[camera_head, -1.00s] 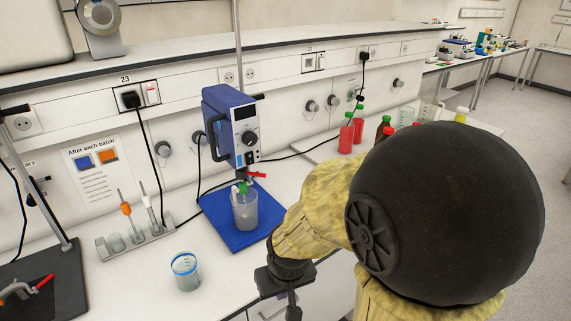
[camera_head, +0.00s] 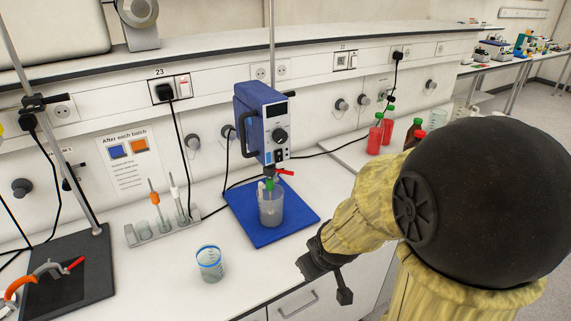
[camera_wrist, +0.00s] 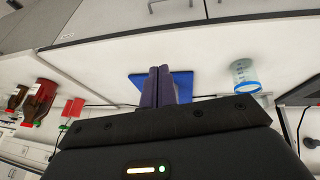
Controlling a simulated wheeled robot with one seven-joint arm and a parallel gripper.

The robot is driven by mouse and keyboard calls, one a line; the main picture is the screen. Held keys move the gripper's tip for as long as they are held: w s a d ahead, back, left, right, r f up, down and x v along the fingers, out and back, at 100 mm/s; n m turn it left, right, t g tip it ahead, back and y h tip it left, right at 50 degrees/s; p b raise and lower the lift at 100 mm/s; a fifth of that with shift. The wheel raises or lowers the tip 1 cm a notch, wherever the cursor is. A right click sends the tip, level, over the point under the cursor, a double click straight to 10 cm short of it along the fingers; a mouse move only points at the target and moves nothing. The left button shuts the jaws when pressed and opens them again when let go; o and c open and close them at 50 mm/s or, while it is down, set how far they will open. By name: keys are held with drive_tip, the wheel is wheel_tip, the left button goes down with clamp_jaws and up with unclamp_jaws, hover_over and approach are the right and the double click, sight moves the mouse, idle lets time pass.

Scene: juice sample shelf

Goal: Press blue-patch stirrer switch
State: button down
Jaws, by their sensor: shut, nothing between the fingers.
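A blue overhead stirrer (camera_head: 261,118) stands on a blue mat (camera_head: 243,228) in the head view. Its front panel has a round knob (camera_head: 279,136) and, below it, a small dark switch (camera_head: 279,155), too small to read. A beaker (camera_head: 271,206) stands under it on the mat. My gripper (camera_head: 320,262) is in front and to the right of the mat, apart from the stirrer. In the wrist view my gripper (camera_wrist: 161,72) has its two fingers together, empty, overlapping the blue mat (camera_wrist: 190,82) in the picture. The stirrer is not clearly visible there.
A blue-rimmed beaker (camera_head: 210,263) stands at the bench front. Left are a probe rack (camera_head: 163,230) and a black plate (camera_head: 90,265) with an orange-handled clamp. Red bottles (camera_head: 375,138) stand right. A poster (camera_head: 127,160) and a wall switch plate (camera_head: 172,90) are behind.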

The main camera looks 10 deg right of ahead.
drive_tip(key=w+d+r+n+t+y+p, duration=0.2)
drive_tip(key=w+r+n+t+y, duration=0.3)
drive_tip(key=w+r+n+t, duration=0.5)
wheel_tip(320, 180, up, 3)
drive_tip(key=w+n, duration=0.1)
drive_tip(key=n, duration=0.6)
drive_tip(key=shift+n+y+p, duration=0.3)
drive_tip(key=shift+n+p, duration=0.05)
drive_tip(key=shift+n, duration=0.05)
drive_tip(key=shift+w+a+r+p, duration=0.1)
drive_tip(key=shift+w+r+p, duration=0.1)
drive_tip(key=shift+p, duration=0.35)
drive_tip(key=p, duration=1.2)
approach(280, 162)
drive_tip(key=x, duration=0.6)
drive_tip(key=shift+w+a+r, duration=0.15)
drive_tip(key=shift+w+a, duration=0.05)
drive_tip(key=shift+w, duration=0.2)
drive_tip(key=shift+f+b, duration=0.2)
drive_tip(key=shift+b, duration=0.1)
